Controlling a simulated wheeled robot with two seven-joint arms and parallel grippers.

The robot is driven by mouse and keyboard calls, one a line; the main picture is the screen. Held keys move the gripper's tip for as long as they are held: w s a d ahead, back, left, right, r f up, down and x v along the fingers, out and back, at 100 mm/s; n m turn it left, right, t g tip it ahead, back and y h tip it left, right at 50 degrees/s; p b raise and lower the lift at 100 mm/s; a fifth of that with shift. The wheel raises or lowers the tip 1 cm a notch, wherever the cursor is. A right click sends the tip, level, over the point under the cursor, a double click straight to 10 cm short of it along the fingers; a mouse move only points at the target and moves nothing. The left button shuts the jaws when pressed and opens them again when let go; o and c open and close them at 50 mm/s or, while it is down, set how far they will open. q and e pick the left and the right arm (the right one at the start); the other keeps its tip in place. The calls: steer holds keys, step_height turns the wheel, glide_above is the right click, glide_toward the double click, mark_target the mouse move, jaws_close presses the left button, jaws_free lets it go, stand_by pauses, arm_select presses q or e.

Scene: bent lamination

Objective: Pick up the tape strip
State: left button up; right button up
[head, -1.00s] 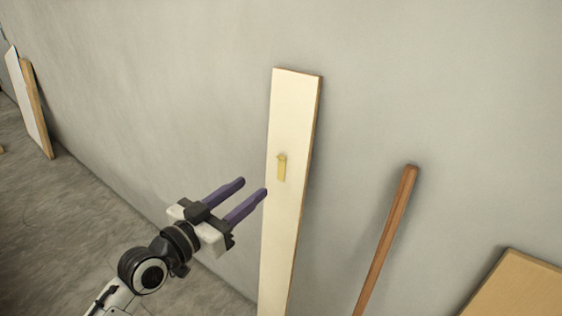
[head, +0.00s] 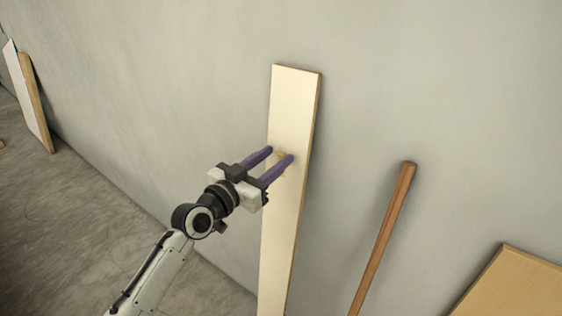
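The yellow tape strip (head: 281,155) is on the front face of a tall cream board (head: 293,105) that leans against the wall. My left gripper (head: 281,154) is open, its two purple fingers reaching to the board on either side of the strip in the picture. The fingers hide much of the strip, and I cannot tell whether they touch it or the board. My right gripper is not in view.
A brown wooden pole (head: 383,240) leans on the grey wall to the right. A tan panel (head: 515,285) stands at the lower right. White and wooden boards (head: 30,95) lean at the far left. The floor (head: 75,220) at the left is mostly clear.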

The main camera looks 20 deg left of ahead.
arm_select(q)
steer(key=c, duration=0.9)
step_height(320, 180, up, 18)
steer(key=f+p, duration=0.1)
steer(key=shift+s+a+r+p, duration=0.25)
steer(key=shift+s+a+p, duration=0.1)
steer(key=shift+s, duration=0.4)
steer(key=shift+s+a+r+p, duration=0.2)
steer(key=shift+s+r+p, duration=0.1)
steer(key=shift+s, duration=0.5)
steer(key=shift+s+a+r+p, duration=0.25)
steer(key=shift+s+a+p, duration=0.1)
steer(key=shift+s, duration=0.4)
steer(key=shift+s, duration=0.1)
